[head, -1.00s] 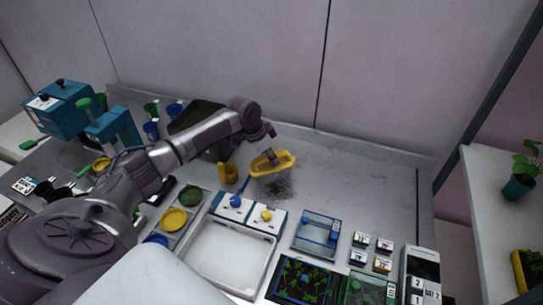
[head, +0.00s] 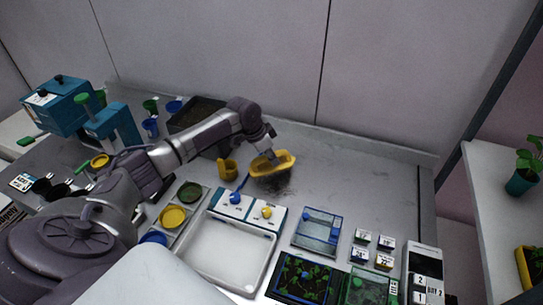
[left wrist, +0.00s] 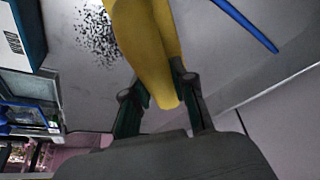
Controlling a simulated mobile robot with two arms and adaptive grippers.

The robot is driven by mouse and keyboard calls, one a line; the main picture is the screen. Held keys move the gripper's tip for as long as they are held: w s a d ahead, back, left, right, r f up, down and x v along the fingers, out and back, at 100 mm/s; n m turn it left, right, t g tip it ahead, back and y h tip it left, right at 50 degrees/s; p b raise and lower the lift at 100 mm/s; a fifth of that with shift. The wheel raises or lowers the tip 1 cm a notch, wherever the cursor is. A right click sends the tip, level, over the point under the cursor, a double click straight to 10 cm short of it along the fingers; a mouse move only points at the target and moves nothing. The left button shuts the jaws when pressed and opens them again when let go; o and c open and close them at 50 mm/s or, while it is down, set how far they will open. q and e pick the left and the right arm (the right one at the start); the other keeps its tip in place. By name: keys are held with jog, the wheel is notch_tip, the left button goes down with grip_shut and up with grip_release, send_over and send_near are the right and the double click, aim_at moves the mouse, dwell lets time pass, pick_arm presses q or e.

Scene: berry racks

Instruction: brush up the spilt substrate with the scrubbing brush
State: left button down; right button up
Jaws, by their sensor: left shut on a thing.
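In the head view my left gripper (head: 270,153) is above the bench, shut on the yellow scrubbing brush (head: 284,163). In the left wrist view the yellow brush (left wrist: 146,45) runs between the two dark fingers of the gripper (left wrist: 161,88). The spilt substrate (head: 279,188) is a dark smear on the grey bench, just in front of the brush. In the left wrist view the substrate (left wrist: 98,38) shows as black specks beside the brush. The brush's underside is hidden, so I cannot tell whether it touches the bench. My right gripper is not in view.
A white tray (head: 232,251), a blue-edged box (head: 318,232) and a seedling tray (head: 303,278) are nearer me. The bench right of the brush is clear.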

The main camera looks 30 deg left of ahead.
aim_at(270, 171)
pick_arm(q)
jog(key=shift+f+b, duration=0.4)
jog(key=shift+f, duration=0.4)
jog(key=p, duration=0.1)
jog(key=s+p, duration=0.2)
jog(key=shift+d+r, duration=0.25)
jog(key=shift+r, duration=0.05)
jog(key=shift+s+d+f+p, duration=0.15)
jog(key=shift+s+p, duration=0.55)
